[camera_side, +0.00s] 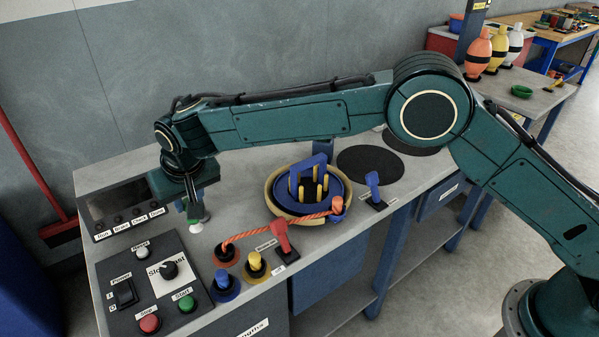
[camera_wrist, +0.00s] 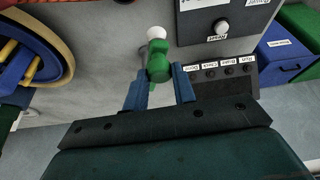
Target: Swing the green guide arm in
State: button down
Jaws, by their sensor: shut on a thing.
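The green guide arm (camera_wrist: 158,62) is a short green post with a white knob (camera_wrist: 156,33) at its end, in the upper middle of the wrist view. My gripper (camera_wrist: 160,84) has its blue fingers on either side of the green part and is shut on it. In the side view my gripper (camera_side: 191,204) is at the back left of the bench. There only a bit of green and the white knob (camera_side: 196,228) show below it; the rest of the guide arm is hidden by my gripper.
The blue drum (camera_side: 338,192) in a tan ring stands to the right. An orange rope (camera_side: 265,229) runs from it to a red peg (camera_side: 225,250). Red (camera_side: 282,238) and blue (camera_side: 373,182) levers stand nearby. A button panel (camera_side: 150,285) lies front left, a display box (camera_side: 112,203) behind it.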

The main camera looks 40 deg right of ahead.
jog(key=w+d+n+g+y, duration=0.2)
jog(key=d+n, duration=0.7)
jog(key=n, duration=0.5)
jog(key=shift+w+d+g+y, duration=0.3)
jog(key=shift+g+y, duration=0.2)
jog(key=shift+y, duration=0.6)
jog(key=c, duration=1.1)
grip_release()
jog(key=shift+c, duration=0.2)
jog(key=shift+r, duration=0.15)
jog(key=v, duration=1.3)
jog(key=shift+r, duration=0.25)
